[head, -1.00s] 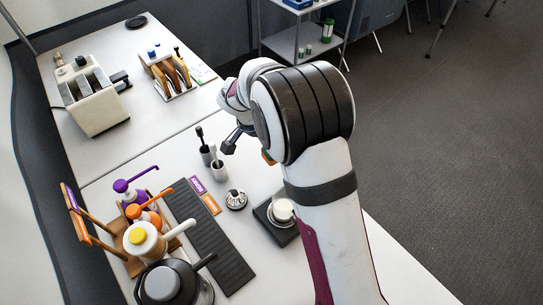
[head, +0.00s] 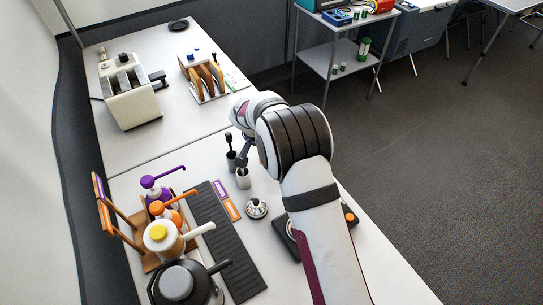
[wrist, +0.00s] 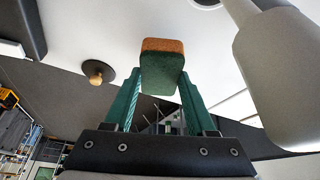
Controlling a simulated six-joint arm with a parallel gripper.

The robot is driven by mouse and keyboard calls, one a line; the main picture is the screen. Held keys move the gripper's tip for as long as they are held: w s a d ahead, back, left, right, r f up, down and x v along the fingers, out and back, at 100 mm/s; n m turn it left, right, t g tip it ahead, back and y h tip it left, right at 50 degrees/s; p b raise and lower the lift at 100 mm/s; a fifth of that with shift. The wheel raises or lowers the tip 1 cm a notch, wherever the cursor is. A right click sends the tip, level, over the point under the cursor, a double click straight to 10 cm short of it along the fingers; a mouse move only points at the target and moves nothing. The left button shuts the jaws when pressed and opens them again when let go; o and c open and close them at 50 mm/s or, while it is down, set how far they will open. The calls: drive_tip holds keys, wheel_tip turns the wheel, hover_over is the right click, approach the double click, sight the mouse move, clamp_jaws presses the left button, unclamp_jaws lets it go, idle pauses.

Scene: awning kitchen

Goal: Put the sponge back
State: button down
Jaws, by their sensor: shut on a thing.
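The sponge (wrist: 162,65), with an orange-brown side and a dark green side, is held between the green fingers of my gripper (wrist: 160,105) in the wrist view. The fingers are shut on it, one on each side, and it looks clear of the surfaces behind it. I cannot tell where the sponge's usual place is.
A metal cone-shaped item (head: 256,208), a black ribbed mat (head: 224,240), pump bottles (head: 160,236) and an orange knob (head: 350,218) are nearby.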

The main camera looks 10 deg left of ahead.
drive_tip(key=shift+f, duration=1.35)
drive_tip(key=shift+f, duration=0.1)
drive_tip(key=shift+c, duration=1.1)
unclamp_jaws()
